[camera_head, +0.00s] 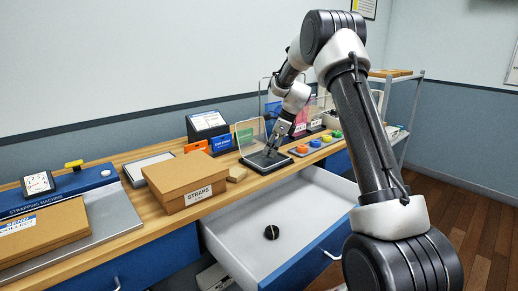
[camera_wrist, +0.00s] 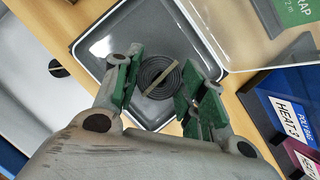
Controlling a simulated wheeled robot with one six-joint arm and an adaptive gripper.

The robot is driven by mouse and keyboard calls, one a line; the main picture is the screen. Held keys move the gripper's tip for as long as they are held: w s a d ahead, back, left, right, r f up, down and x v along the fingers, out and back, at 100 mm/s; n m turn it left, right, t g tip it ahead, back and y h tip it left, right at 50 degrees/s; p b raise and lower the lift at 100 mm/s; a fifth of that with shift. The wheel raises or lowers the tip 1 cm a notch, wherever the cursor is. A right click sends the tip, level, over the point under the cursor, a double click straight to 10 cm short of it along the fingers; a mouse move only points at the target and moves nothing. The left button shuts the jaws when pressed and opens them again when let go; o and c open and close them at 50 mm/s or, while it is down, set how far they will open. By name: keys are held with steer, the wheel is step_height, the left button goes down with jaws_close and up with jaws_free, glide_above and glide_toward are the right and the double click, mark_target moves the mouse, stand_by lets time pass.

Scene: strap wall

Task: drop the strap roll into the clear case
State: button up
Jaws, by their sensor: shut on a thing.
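The strap roll (camera_wrist: 158,77), a dark flat coil with a pale band across it, sits between the green-tipped fingers of my gripper (camera_wrist: 160,84) in the wrist view. My gripper is shut on it, over the open clear case (camera_wrist: 103,45). I cannot tell whether the roll touches the case floor. In the head view the case (camera_head: 252,133) stands on the bench with its clear lid raised at the back, and my gripper (camera_head: 269,151) reaches down into it. The roll is too small to make out in that view.
A drawer (camera_head: 232,217) below is pulled open, with a dark round thing (camera_head: 271,232) inside.

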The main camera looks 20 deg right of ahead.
steer(key=shift+f, duration=0.3)
steer(key=o, duration=1)
steer(key=v, duration=1.2)
steer(key=shift+d, duration=0.1)
